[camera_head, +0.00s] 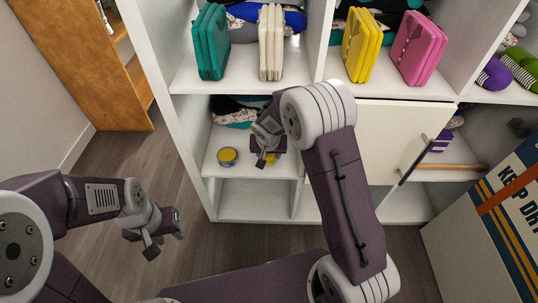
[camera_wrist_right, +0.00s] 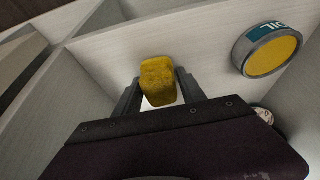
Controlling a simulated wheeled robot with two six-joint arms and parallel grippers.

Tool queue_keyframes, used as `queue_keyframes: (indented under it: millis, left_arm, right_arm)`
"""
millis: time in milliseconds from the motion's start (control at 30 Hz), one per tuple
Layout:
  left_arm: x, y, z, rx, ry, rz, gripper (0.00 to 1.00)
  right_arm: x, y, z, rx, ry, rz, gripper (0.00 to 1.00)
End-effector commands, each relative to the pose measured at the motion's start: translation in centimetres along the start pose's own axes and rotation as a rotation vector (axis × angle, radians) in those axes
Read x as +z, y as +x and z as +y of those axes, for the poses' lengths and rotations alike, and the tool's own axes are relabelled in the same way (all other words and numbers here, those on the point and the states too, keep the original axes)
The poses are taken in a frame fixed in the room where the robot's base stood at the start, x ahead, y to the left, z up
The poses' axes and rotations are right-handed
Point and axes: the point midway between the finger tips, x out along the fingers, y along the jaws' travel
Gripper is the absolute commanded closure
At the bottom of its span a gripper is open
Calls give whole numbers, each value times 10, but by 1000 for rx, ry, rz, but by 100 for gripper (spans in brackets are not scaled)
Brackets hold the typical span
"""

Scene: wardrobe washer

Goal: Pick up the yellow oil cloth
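The yellow oil cloth (camera_wrist_right: 158,82) is a small yellow block-like piece on a white shelf, between the fingertips of my right gripper (camera_wrist_right: 158,88) in the right wrist view. The fingers are apart, one on each side of it; I cannot tell whether they touch it. In the head view, my right gripper (camera_head: 269,156) reaches into the lower left compartment and hides most of the cloth (camera_head: 270,158). My left gripper (camera_head: 165,243) is open and empty, low over the floor at the left.
A round tin with a yellow top (camera_head: 227,157) stands left of my right gripper on the same shelf; it also shows in the wrist view (camera_wrist_right: 268,50). Dark clothes (camera_head: 236,108) lie behind. A cabinet door (camera_head: 395,140) is right of my right arm. Floor at left is clear.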

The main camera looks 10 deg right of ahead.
Motion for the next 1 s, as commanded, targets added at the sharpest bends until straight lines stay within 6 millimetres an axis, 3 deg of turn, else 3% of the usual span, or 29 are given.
queue_keyframes:
  millis: [33,133,467,733,800,1000]
  left_arm:
    - [0,0,0,0,0,0,64]
    - [0,0,0,0,0,0,64]
    - [0,-5,0,0,0,0,64]
    - [-4,-36,1,0,0,0,64]
    - [-3,-24,0,0,0,1,64]
    - [-1,-7,0,0,0,0,64]
  right_arm:
    - [0,0,0,0,0,0,70]
    - [0,0,0,0,0,0,98]
    - [-2,-6,0,0,0,0,100]
    - [-17,-42,0,0,0,0,100]
    - [1,-38,0,1,-4,-1,100]
    - [51,-54,-1,-2,-6,1,100]
